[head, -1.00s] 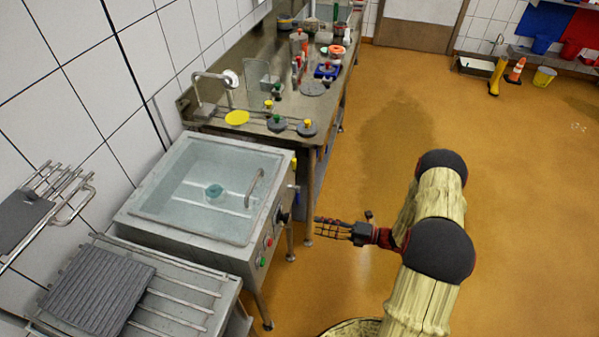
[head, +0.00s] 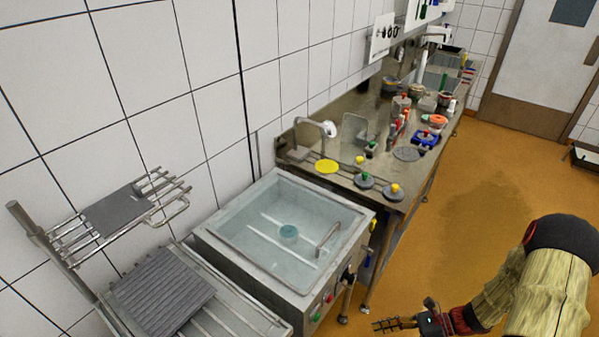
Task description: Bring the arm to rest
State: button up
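My gripper (head: 384,325) is low in the head view, near the bottom edge, right of the sink unit's front corner. It is apart from the unit, over the orange floor. Its dark fingers point left and nothing shows between them. They are too small and dark to tell open from shut. My arm comes in from the lower right, with a pale wrinkled sleeve (head: 545,295) and a dark rounded joint.
A steel counter (head: 330,150) with several small items stands behind. A rack with a grey ribbed mat (head: 165,292) is at lower left. The floor (head: 470,200) at right is clear.

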jog(key=s+d+r+n+g+h, duration=0.1)
jog(key=s+r+n+h, duration=0.3)
jog(key=r+n, duration=0.55)
jog(key=s+d+r+n+g+h, duration=0.1)
jog(key=s+r+n+h, duration=0.1)
jog(key=r+n+h, duration=0.55)
jog(key=s+a+r+n+t, duration=0.1)
jog(key=a+r+n+t, duration=0.2)
jog(key=r, duration=0.7)
jog(key=s+a+r+n+t+h, duration=0.1)
jog(key=s+a+r+n+t, duration=0.1)
jog(key=r, duration=0.9)
jog(key=shift+a+n+t, duration=0.8)
jog(key=shift+a+t, duration=0.35)
jog(key=shift+t, duration=0.05)
